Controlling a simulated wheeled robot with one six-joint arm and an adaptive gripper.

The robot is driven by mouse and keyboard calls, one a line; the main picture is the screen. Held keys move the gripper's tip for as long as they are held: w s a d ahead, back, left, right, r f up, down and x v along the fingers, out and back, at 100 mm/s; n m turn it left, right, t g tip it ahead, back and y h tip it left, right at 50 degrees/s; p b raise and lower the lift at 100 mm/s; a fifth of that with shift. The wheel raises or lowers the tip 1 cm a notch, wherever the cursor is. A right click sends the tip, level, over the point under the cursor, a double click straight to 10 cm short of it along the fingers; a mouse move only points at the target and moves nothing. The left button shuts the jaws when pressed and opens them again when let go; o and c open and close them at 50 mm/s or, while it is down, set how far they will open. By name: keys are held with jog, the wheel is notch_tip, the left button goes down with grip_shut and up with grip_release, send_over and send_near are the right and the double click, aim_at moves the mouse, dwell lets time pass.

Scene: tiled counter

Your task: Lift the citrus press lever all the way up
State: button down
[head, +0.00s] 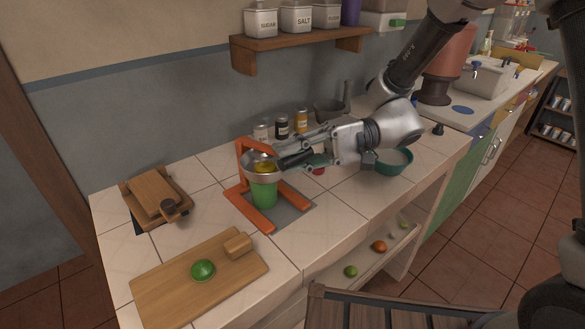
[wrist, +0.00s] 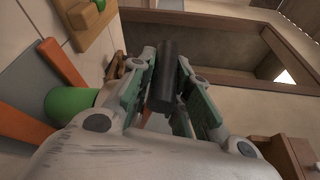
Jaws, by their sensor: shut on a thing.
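The citrus press stands on the counter in the head view, with an orange frame (head: 240,168) and a metal bowl (head: 253,174). Something yellow (head: 264,168) shows in the bowl. A green cup (head: 264,196) stands under the bowl, and it also shows in the wrist view (wrist: 70,103). The lever's black handle (head: 293,160) sticks out to the right of the press, close to level, at about bowl height. My gripper (head: 301,153) reaches in from the right and is shut on this handle. In the wrist view the handle (wrist: 163,78) lies between the two fingers. The lever's pivot is hard to make out.
A cutting board (head: 172,290) with a green citrus half (head: 203,270) is at the front left. A wooden press-like appliance (head: 154,189) stands at the left. A shelf (head: 300,48) hangs above.

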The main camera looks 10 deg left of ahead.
jog(key=w+a+r+m+h, duration=0.1)
jog(key=r+m, duration=0.1)
jog(key=r, duration=0.1)
jog(key=w+a+r+m+h, duration=0.1)
jog(key=a+r, duration=0.1)
jog(key=r, duration=0.1)
jog(key=w+a+r+m+h, duration=0.1)
jog(key=r+m, duration=0.1)
jog(key=r, duration=0.1)
jog(key=shift+w+a+m, duration=0.15)
jog(key=shift+a+m, duration=0.1)
jog(key=shift+m, duration=0.05)
jog(key=w+a+r+m+h, duration=0.1)
jog(key=w+a+r+m, duration=0.1)
jog(key=w+a, duration=0.3)
jog(key=shift+w+a+r+g+h, duration=0.35)
jog(key=shift+a+r, duration=0.55)
jog(key=shift+a, duration=0.35)
jog(key=c, duration=1.3)
grip_release()
jog(key=shift+f, duration=0.1)
jog(key=shift+v, duration=4.55)
